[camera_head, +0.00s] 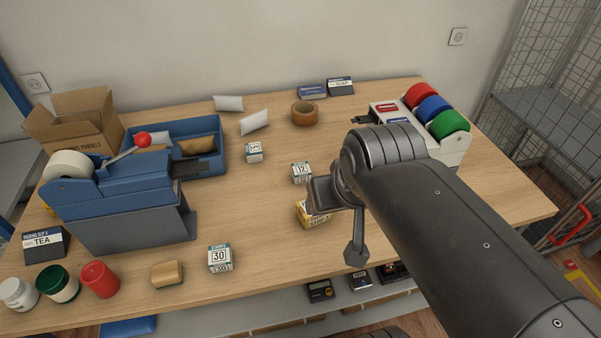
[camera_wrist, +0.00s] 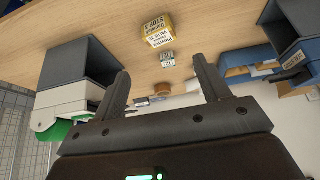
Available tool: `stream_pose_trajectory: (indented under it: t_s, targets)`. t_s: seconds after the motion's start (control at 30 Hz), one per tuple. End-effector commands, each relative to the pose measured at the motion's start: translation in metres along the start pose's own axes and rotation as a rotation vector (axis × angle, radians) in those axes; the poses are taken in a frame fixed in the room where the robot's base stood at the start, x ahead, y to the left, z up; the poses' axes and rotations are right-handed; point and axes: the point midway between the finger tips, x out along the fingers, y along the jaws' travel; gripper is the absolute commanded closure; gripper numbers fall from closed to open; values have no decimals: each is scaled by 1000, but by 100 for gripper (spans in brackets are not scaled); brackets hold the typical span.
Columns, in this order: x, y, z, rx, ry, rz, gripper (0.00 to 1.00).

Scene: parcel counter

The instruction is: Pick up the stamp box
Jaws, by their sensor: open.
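A yellow box (camera_head: 313,214) with a white printed side stands on the table, partly covered by my gripper in the head view. Small white-and-green boxes with numbers stand nearby: a "30" box (camera_head: 220,258) at the front, a "12" box (camera_head: 301,172) behind the yellow one, and another (camera_head: 254,152) farther back. I cannot tell for sure which is the stamp box. My gripper (camera_wrist: 161,72) is open and empty; the yellow box is beyond its fingertips.
A blue tape machine (camera_head: 125,200) and blue tray (camera_head: 220,135) fill the left. A holder with coloured rolls (camera_head: 440,115) stands at the back right. A brown tape roll (camera_head: 305,114) lies at the back. Jars (camera_head: 100,278) and a tan block (camera_head: 167,274) line the front left.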

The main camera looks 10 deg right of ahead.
Motion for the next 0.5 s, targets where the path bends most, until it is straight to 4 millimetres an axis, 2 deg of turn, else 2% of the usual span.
stream_pose_trajectory:
  t_s: [0.27,0.37,0.5]
  targets:
    - [0,0,-3,0,-6,0,31]
    - [3,0,-14,0,-27,3,31]
    - [12,1,-43,-1,-83,7,31]
